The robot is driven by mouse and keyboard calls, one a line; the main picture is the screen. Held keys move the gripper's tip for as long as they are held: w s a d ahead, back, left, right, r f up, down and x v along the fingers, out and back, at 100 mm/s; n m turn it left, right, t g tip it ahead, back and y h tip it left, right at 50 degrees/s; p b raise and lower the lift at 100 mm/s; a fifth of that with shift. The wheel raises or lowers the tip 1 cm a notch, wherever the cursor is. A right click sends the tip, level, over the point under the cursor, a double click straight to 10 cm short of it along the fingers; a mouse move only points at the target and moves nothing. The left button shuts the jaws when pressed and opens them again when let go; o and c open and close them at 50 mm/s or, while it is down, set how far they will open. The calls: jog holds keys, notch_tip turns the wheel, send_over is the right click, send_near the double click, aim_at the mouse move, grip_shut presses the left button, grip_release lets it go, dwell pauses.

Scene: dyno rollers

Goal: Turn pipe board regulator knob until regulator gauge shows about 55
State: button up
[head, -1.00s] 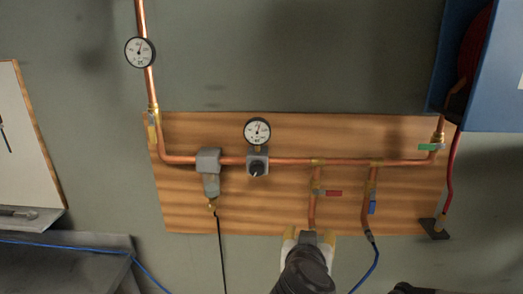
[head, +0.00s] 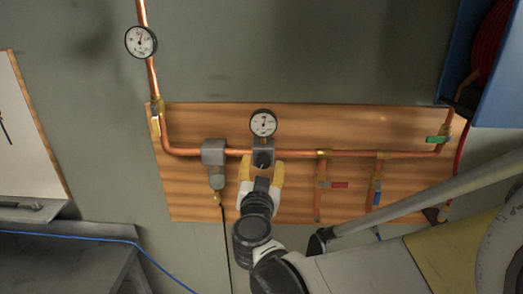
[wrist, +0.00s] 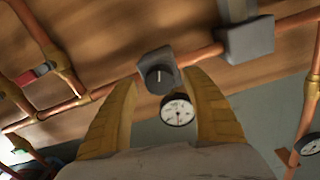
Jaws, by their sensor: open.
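The pipe board (head: 300,190) is a wooden panel with copper pipes. The regulator (head: 263,145) is a grey block on the horizontal pipe, and its round white gauge (head: 263,123) sits just above it. The gauge's numbers are too small to read. The dark regulator knob (wrist: 159,76), with a pale pointer line, shows in the wrist view. My gripper (head: 262,168) is open in front of the regulator, its yellow fingers on either side of the knob. In the wrist view, gaps show between the knob and both fingers (wrist: 161,80); I cannot tell how deep the knob sits between them.
A grey filter unit (head: 214,152) is left of the regulator. Red (head: 339,185), blue (head: 377,197) and green (head: 437,139) valve handles are to the right. Another gauge (head: 140,41) is on the upper left pipe. A blue hose-reel cabinet (head: 500,100) stands at upper right.

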jog(key=shift+w, duration=0.55)
jog(key=shift+c, duration=0.4)
jog(key=c, duration=1.1)
jog(key=shift+c, duration=0.2)
jog(key=n+b, duration=0.1)
jog(key=n, duration=0.3)
jog(key=shift+n, duration=0.3)
jog(key=n+b, duration=0.1)
jog(key=n, duration=0.3)
jog(key=shift+n, duration=0.3)
